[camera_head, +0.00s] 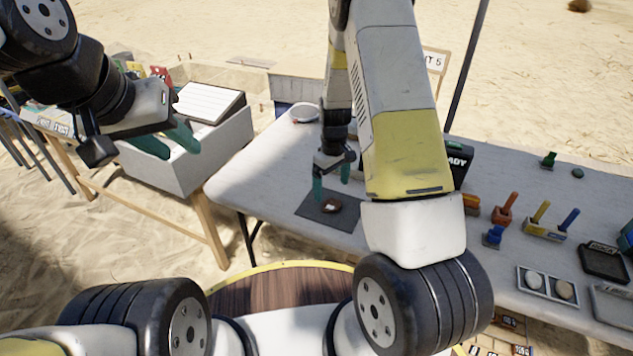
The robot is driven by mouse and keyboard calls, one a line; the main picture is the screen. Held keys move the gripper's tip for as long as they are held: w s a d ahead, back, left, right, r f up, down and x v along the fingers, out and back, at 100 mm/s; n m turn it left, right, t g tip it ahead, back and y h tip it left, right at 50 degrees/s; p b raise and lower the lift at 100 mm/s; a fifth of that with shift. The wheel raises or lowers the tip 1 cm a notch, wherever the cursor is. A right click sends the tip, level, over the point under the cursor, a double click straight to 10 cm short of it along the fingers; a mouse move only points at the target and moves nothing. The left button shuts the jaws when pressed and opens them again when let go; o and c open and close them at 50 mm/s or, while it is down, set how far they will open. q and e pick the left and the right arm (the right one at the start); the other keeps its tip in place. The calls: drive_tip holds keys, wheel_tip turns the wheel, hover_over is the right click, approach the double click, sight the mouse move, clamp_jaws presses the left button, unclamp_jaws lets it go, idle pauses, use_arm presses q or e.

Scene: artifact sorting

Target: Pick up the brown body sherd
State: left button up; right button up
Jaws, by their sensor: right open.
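A small reddish-brown sherd (330,206) with a pale spot lies on a dark square mat (316,211) on the white table. My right gripper (332,182) points down over the mat, its green fingers apart with nothing visible between them. The fingertips are close above and behind the sherd; whether they touch it I cannot tell. My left gripper (169,141) is at the left, over the grey bin, with its green fingers apart and empty.
A grey bin (190,170) holding a white lined sheet stands on a wooden-legged stand at left. Coloured brushes (505,209), a tray of pale round pieces (547,287) and a black box (458,160) are on the white table (270,160). My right forearm hides its middle.

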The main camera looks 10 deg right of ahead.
drive_tip(key=f, duration=0.5)
drive_tip(key=shift+s+d+f, duration=0.15)
drive_tip(key=shift+s+f, duration=0.05)
drive_tip(key=shift+f, duration=0.2)
drive_tip(key=c, duration=1.4)
drive_tip(key=shift+c, duration=0.2)
drive_tip(key=shift+r, duration=0.15)
wheel_tip(320, 180, up, 3)
drive_tip(key=shift+r, duration=0.2)
drive_tip(key=s+a+r, duration=0.1)
drive_tip(key=s+a, duration=0.1)
drive_tip(key=s, duration=1.4)
wheel_tip(320, 180, up, 8)
drive_tip(key=m, duration=0.7)
hover_over(332, 205)
drive_tip(key=s, duration=0.5)
drive_tip(key=shift+a+f, duration=0.2)
drive_tip(key=shift+a, duration=0.2)
